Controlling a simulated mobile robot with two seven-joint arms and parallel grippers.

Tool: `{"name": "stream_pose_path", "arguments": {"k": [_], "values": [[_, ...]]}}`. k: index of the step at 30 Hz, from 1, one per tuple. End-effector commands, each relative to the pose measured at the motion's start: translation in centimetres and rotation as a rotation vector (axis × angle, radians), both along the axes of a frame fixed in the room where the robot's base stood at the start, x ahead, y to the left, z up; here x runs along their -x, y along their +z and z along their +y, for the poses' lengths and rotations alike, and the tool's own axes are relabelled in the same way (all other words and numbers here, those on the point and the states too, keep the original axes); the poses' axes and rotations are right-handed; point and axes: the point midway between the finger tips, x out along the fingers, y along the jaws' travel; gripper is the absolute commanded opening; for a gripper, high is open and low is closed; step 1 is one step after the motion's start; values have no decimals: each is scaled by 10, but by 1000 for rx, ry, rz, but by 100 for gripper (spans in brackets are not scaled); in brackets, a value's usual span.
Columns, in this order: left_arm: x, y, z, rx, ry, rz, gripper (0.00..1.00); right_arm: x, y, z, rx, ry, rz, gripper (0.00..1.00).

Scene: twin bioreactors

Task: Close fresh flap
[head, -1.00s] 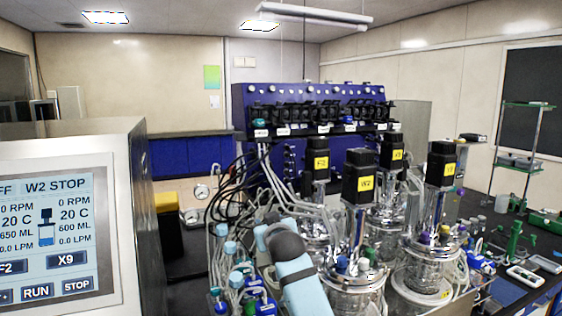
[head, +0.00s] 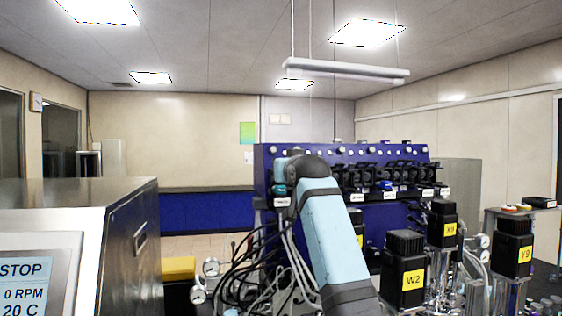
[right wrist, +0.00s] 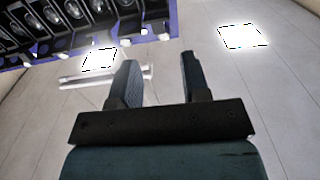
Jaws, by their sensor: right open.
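The blue-purple pump panel (head: 370,225) stands behind the bioreactors, with a row of black pump heads (head: 398,176) above small white labels. I cannot read the labels or tell which flap is the fresh one, or whether it is open. The pump heads also show at the upper left of the right wrist view (right wrist: 75,12). My right gripper (right wrist: 158,70) is open and empty there, with ceiling behind it and the pump row off to the left, apart from the fingers. In the head view a light blue arm covers the panel's left part; its fingers are hidden. My left gripper is not in view.
Black motors labelled W2 (head: 403,270), X9 (head: 442,224) and Y9 (head: 512,247) stand in front of the panel at the right. Dark tubes (head: 262,255) hang below its left end. A steel cabinet with a screen (head: 25,280) fills the lower left.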

Motion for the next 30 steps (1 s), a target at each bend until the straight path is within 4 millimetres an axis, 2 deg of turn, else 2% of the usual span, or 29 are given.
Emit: {"name": "stream_pose_path", "arguments": {"k": [1,6,12,18,26,30], "values": [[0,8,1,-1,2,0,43,-10,4,3,2,0,3,43],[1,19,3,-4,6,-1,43,-37,4,12,2,0,2,43],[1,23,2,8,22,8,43,-57,3,18,0,0,0,43],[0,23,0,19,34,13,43,-65,0,21,0,0,0,43],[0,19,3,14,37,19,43,-65,0,21,0,0,-1,43],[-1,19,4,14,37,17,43,-65,0,21,0,0,-1,10]]}}
